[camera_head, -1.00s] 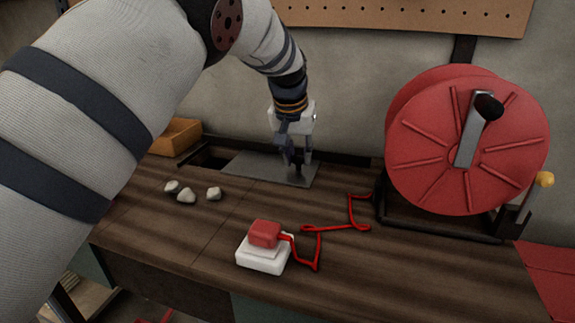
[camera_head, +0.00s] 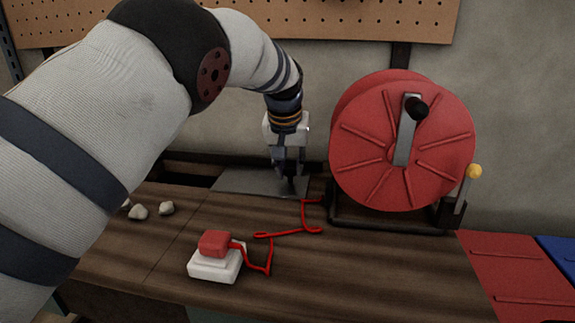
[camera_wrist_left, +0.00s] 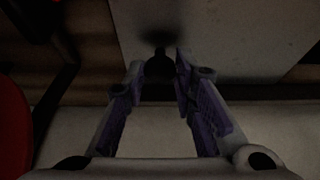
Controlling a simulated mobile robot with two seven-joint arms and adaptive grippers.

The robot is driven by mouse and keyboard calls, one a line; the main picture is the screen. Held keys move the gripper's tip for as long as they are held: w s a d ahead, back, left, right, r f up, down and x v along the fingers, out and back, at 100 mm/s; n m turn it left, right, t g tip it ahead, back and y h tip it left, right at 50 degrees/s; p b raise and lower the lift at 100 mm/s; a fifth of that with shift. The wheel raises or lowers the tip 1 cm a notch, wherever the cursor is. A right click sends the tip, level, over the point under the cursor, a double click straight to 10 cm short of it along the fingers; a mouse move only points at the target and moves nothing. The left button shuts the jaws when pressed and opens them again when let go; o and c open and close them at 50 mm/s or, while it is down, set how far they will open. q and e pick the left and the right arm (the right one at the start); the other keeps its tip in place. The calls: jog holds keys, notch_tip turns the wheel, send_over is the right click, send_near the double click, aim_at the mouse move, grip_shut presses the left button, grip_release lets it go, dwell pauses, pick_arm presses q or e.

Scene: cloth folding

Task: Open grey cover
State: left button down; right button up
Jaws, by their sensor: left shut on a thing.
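The grey cover (camera_head: 236,182) is a flat metal plate lying at the back of the wooden table. A dark opening (camera_head: 186,174) shows at its left. My left gripper (camera_head: 288,172) points down over the cover's right part. In the left wrist view, a dark round knob (camera_wrist_left: 160,69) sits between the fingertips of my left gripper (camera_wrist_left: 158,78), with the grey plate (camera_wrist_left: 215,35) beyond it. The gripper is shut on this knob. My right gripper is not in view.
A red cable reel (camera_head: 375,150) on a dark stand is close to the cover's right. A red cord (camera_head: 290,233) runs forward to a red plug (camera_head: 214,243) on a white block (camera_head: 215,268). Pale stones (camera_head: 166,208) lie at the left. Red panels (camera_head: 520,270) are at the right.

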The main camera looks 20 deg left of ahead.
pick_arm(q)
jog(key=c, duration=1.3)
grip_release()
jog(key=v, duration=1.2)
